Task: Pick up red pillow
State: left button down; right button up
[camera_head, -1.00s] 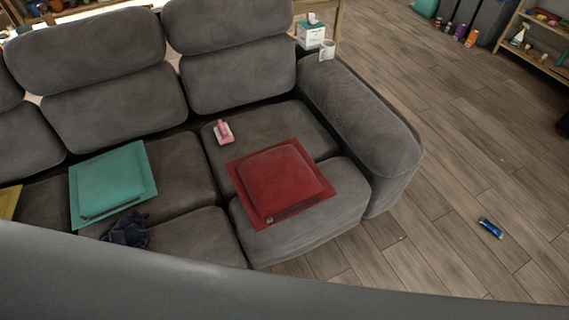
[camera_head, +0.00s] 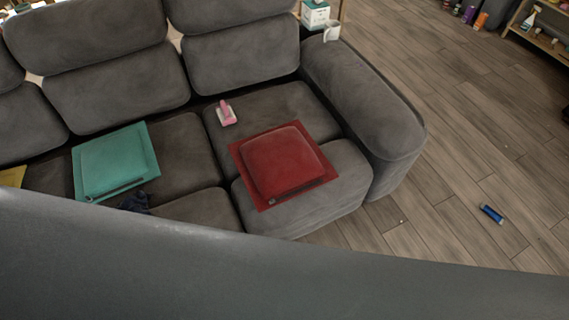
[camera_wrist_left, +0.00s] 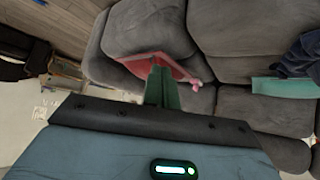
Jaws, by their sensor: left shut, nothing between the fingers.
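The red pillow (camera_head: 283,163) lies flat on the right seat of the grey sofa in the head view. It also shows in the left wrist view (camera_wrist_left: 139,63), partly hidden behind my left gripper (camera_wrist_left: 162,72). That gripper is shut and empty, and apart from the pillow. Neither gripper shows in the head view, and my right gripper is in no view.
The grey sofa (camera_head: 230,65) fills most of the head view. A pink bottle-like item (camera_head: 227,114) lies behind the pillow. A teal pillow (camera_head: 114,163) and dark cloth (camera_head: 135,202) are to the left. A blue item (camera_head: 491,214) lies on the open floor.

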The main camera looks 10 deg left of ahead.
aim_at(283, 162)
jog(key=l+u, duration=0.15)
jog(key=l, duration=0.45)
jog(key=l+u, duration=0.2)
jog(key=l, duration=0.4)
jog(key=l+u, duration=0.15)
jog(key=l, duration=0.45)
jog(key=k+l+u, duration=0.2)
jog(key=l, duration=0.4)
